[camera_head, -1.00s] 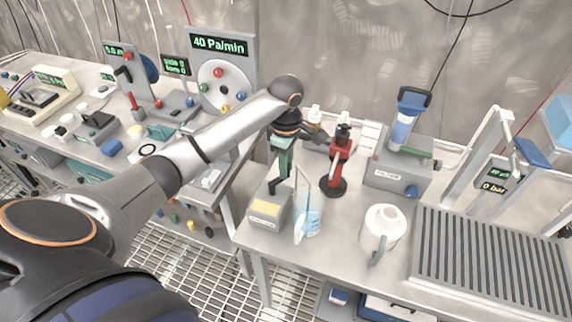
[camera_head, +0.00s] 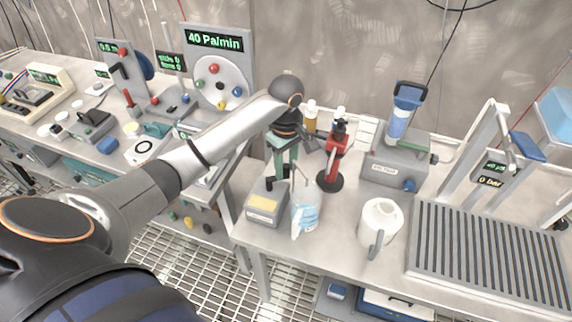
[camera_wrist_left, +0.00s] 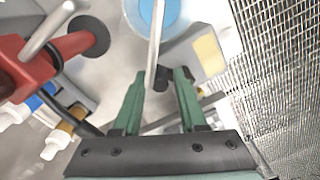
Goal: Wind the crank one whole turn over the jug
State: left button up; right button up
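The clear jug (camera_head: 306,212) with pale blue contents stands on the bench beside a grey box with a yellow label. It also shows at the top of the left wrist view (camera_wrist_left: 172,14). The crank (camera_wrist_left: 155,42) appears as a pale bar over the jug's edge, with a dark knob at its near end. My left gripper (camera_head: 278,186) points down behind the grey box, left of the jug. In the wrist view its green fingers (camera_wrist_left: 160,84) are apart, with the knob between or just beyond their tips; contact is unclear. My right gripper is out of view.
A red stand (camera_head: 334,160) with a dark round foot is close right of the left gripper. A white pitcher (camera_head: 380,226), a grey filter unit (camera_head: 396,172) and a slatted rack (camera_head: 490,262) stand farther right. Small bottles (camera_head: 311,115) stand behind the gripper.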

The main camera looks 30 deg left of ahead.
pick_arm(q)
jog(key=shift+o, duration=0.8)
notch_tip(320, 180, up, 12)
jog(key=shift+r, duration=0.25)
